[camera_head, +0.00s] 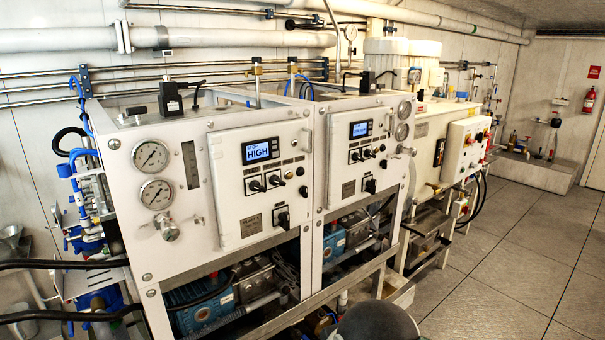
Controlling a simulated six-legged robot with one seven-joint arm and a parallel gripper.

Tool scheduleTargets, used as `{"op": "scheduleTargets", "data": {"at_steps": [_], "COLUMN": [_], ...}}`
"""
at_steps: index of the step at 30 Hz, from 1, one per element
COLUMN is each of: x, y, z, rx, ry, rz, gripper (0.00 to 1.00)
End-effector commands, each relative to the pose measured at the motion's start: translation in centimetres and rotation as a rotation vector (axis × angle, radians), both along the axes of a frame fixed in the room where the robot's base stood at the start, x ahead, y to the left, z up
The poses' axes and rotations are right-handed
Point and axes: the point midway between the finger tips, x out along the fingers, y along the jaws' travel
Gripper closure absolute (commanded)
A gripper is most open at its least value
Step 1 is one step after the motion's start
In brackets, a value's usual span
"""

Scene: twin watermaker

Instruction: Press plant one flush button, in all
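Two white watermaker units stand side by side. The left unit's control panel (232,190) has a lit blue display (262,151) with large text that seems to read HIGH. Below it is a row of small dark controls (275,181), then a black rotary switch (282,218). The right unit's control panel (340,165) has a similar display (360,129), small controls (368,152) and a black switch (370,186). The plant labels are too small to read surely, and I cannot tell which control is a flush button. My gripper is not in view.
Round pressure gauges (152,155) sit left of the left panel. Blue pumps (200,305) lie in the open frame below. A white cabinet (465,145) with more controls stands beyond, right. Tiled floor (510,270) is clear at right. A fire extinguisher (589,100) hangs far right.

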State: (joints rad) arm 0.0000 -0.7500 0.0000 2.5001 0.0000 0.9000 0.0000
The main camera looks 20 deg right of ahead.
Motion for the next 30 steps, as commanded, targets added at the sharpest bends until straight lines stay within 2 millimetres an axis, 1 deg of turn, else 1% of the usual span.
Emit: {"op": "scheduleTargets", "data": {"at_steps": [1, 5, 6, 30], "x": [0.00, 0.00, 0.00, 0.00], "y": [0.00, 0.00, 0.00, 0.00], "z": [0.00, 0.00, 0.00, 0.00], "rx": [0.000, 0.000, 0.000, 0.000], "ry": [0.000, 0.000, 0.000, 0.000], "rz": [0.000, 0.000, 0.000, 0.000], "gripper": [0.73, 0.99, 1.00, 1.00]}}
